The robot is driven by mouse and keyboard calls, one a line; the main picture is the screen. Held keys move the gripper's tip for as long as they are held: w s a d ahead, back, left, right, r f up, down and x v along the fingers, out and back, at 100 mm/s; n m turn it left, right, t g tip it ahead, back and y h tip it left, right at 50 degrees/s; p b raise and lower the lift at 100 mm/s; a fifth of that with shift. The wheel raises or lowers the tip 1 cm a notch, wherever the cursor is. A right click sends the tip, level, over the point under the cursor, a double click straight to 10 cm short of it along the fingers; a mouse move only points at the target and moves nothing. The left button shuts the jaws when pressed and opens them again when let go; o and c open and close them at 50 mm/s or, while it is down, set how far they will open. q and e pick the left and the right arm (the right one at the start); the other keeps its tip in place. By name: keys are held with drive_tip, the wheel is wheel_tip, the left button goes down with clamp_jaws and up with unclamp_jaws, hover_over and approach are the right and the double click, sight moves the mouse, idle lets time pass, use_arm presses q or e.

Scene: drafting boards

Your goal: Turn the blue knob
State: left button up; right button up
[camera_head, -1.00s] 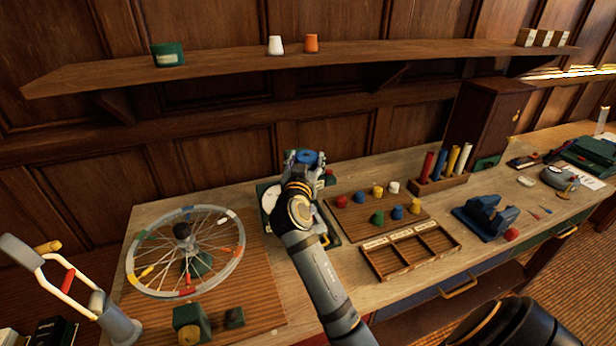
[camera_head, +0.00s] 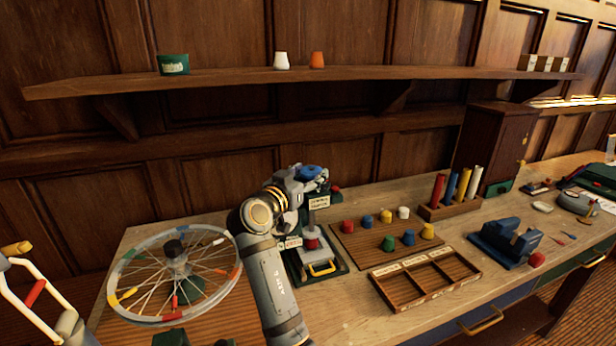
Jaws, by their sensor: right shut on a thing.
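The blue knob (camera_head: 310,172) sits at the top of a dark green device (camera_head: 330,265) on the workbench, behind a white label plate. My right gripper (camera_head: 316,182) reaches it from the front left and is shut on it. The fingers partly cover the knob, so how far it is turned cannot be told. Below it, the device has a red knob (camera_head: 311,243) on a grey post and a yellow handle (camera_head: 322,268).
A spoked wheel (camera_head: 137,309) lies to the left of my arm. A board of coloured pegs (camera_head: 375,258) and a divided wooden tray (camera_head: 432,297) are close on the right. A wall shelf (camera_head: 230,82) runs above and behind.

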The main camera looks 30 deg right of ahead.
sight(308, 172)
drive_tip(key=o, duration=1.1)
drive_tip(key=shift+o, duration=0.2)
drive_tip(key=shift+r, duration=0.1)
wheel_tip(308, 172, up, 10)
drive_tip(key=shift+f, duration=0.1)
